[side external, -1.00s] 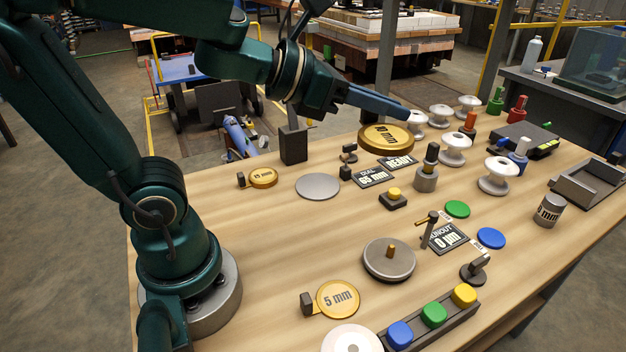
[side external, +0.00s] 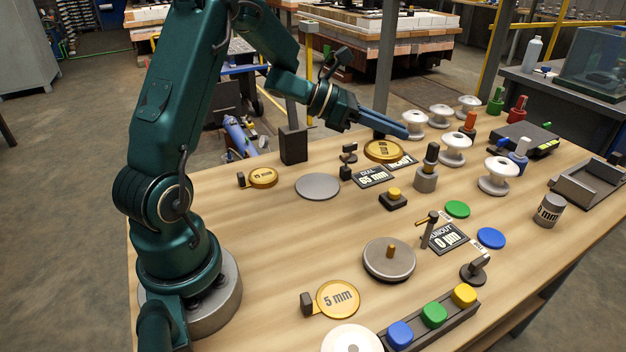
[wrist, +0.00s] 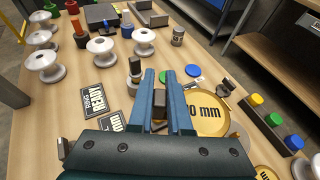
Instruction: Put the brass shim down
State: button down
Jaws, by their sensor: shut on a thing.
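A round brass shim marked 10 mm (side external: 384,150) hangs just under my gripper's blue fingers (side external: 404,130) at the back of the bench in the side view. In the wrist view the shim (wrist: 207,113) shows large, to the right of the fingers. My gripper (wrist: 158,78) is shut on the shim's dark grip block (wrist: 158,103), between the two fingers. The shim looks roughly level and partly covers the READY sign (side external: 401,162) in the side view. I cannot tell whether its underside touches the bench.
White insulators (side external: 453,150) stand to the right of the gripper. A dial stand (side external: 348,160) and a grey disc (side external: 318,186) are to its left. Brass shims marked 15 mm (side external: 263,177) and 5 mm (side external: 338,299) lie on the bench (side external: 290,235).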

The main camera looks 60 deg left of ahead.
jog(key=n+y, duration=0.1)
send_over(363, 188)
notch_tip(363, 188, down, 6)
notch_tip(363, 188, down, 4)
jog(key=shift+a+r+t, duration=0.1)
jog(key=shift+r+t, duration=0.15)
jog(key=shift+t, duration=0.15)
jog(key=shift+f, duration=2.5)
jog(key=shift+f, duration=0.15)
jog(key=c, duration=1.1)
grip_release()
jog(key=shift+c, duration=0.2)
